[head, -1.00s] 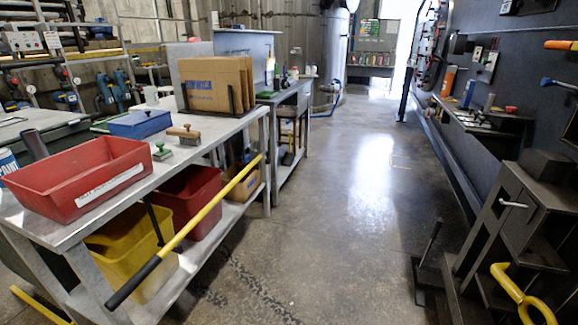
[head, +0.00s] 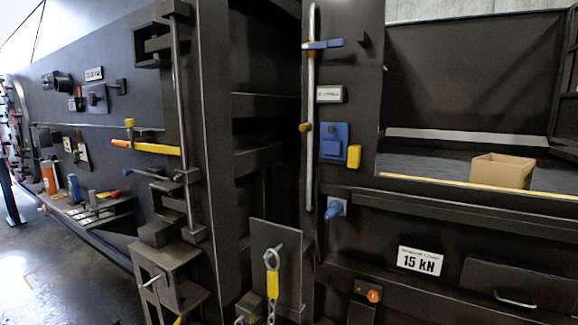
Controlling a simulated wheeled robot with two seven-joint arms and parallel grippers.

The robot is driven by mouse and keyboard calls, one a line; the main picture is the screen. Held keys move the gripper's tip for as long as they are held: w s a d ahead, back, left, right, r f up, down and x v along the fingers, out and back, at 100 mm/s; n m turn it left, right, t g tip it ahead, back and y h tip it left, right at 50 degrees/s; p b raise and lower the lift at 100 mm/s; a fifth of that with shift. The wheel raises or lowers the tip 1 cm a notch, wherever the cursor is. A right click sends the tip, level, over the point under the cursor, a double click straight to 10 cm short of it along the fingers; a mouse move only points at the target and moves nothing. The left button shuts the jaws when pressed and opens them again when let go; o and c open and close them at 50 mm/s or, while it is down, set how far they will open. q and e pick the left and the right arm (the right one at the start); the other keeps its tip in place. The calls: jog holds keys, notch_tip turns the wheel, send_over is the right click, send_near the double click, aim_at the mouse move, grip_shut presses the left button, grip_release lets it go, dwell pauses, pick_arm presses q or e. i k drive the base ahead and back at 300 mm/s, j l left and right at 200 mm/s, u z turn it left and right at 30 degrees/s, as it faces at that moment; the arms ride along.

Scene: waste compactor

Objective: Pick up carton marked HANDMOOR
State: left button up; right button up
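A small open-topped brown carton (head: 502,171) sits in the opening of the dark compactor (head: 440,225), at the right of the head view. It stands upright behind the yellow-edged sill (head: 440,184), which may hide its lowest part. No marking can be read on its visible sides, so I cannot tell whether it is the one marked HANDMOOR. Neither of my grippers is in view.
A sign reading 15 kN (head: 419,261) is on the compactor front. A chain with a yellow tag (head: 273,284) hangs by a plate. A shelf with bottles and tools (head: 95,210) juts out at left. Clear floor (head: 60,270) shows at lower left.

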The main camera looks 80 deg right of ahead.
aim_at(493, 170)
jog(key=z, duration=0.45)
jog(key=l+z, duration=0.1)
jog(key=z, duration=0.4)
jog(key=i+z, duration=0.1)
jog(key=z, duration=1.25)
jog(key=i+z, duration=0.1)
jog(key=z, duration=0.4)
